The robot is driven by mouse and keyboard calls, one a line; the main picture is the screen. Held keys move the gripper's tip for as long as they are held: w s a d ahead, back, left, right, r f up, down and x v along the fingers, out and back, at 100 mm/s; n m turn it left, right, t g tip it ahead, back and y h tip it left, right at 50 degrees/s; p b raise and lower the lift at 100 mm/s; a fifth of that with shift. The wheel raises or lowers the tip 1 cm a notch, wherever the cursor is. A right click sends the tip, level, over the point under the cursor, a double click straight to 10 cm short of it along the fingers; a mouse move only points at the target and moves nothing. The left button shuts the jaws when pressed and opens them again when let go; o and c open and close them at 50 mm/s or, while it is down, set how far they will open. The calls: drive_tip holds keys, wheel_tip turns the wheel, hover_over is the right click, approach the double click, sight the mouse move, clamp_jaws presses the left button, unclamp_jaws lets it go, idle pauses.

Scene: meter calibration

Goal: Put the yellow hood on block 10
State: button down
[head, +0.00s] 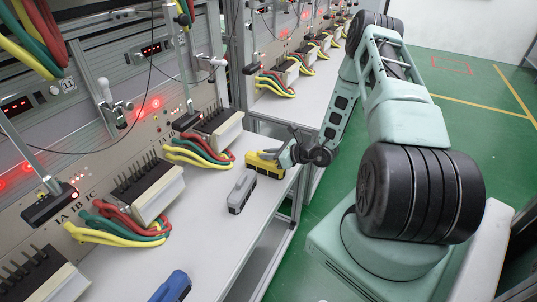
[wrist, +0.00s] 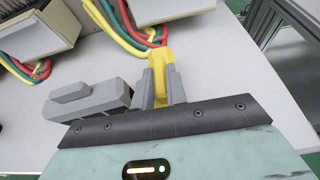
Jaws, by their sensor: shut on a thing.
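My gripper (head: 284,156) is shut on the yellow hood (head: 262,163), over the bench near its front edge. In the wrist view the yellow hood (wrist: 168,72) sits between the two grey fingers (wrist: 162,88). Its lower part is hidden by the gripper, and I cannot tell whether it touches the bench. Black terminal blocks with red, green and yellow cables stand along the panel: one (head: 217,124) just beyond the yellow hood, another (head: 148,190) nearer. I cannot read a number 10 on any of them; a label like 11 shows on the panel.
A grey hood (head: 241,191) lies on the bench close beside my gripper; it also shows in the wrist view (wrist: 88,101). A blue hood (head: 172,287) lies at the near end. Clamps and rods stick out from the panel. Bare bench (head: 207,222) lies between the hoods.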

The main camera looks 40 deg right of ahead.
drive_tip(key=shift+f, duration=0.2)
drive_tip(key=c, duration=1.4)
unclamp_jaws()
drive_tip(key=shift+r, duration=0.15)
